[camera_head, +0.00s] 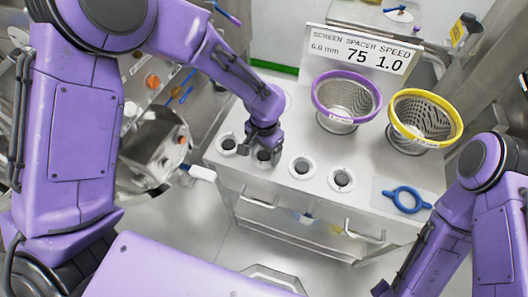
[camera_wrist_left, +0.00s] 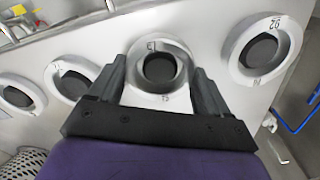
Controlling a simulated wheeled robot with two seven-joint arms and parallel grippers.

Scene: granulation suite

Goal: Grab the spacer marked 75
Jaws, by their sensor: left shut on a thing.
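My left gripper (camera_head: 264,149) points down at the white counter and is shut on a white ring-shaped spacer (camera_head: 263,159) with a dark centre. In the left wrist view the two fingers (camera_wrist_left: 159,78) sit on either side of this spacer (camera_wrist_left: 164,92). It has small dark markings, too small and turned to read surely. It appears to be still at the counter surface. A sign (camera_head: 358,54) at the back reads spacer 75, speed 1.0 and screen 6.0 mm. My right gripper is not in view.
Similar spacers stand in a row: one (camera_head: 227,144) to the left, others (camera_head: 302,167) (camera_head: 342,180) to the right. A purple-rimmed screen (camera_head: 346,97) and a yellow-rimmed screen (camera_head: 425,118) stand behind. A blue ring tool (camera_head: 407,200) lies at the counter's right.

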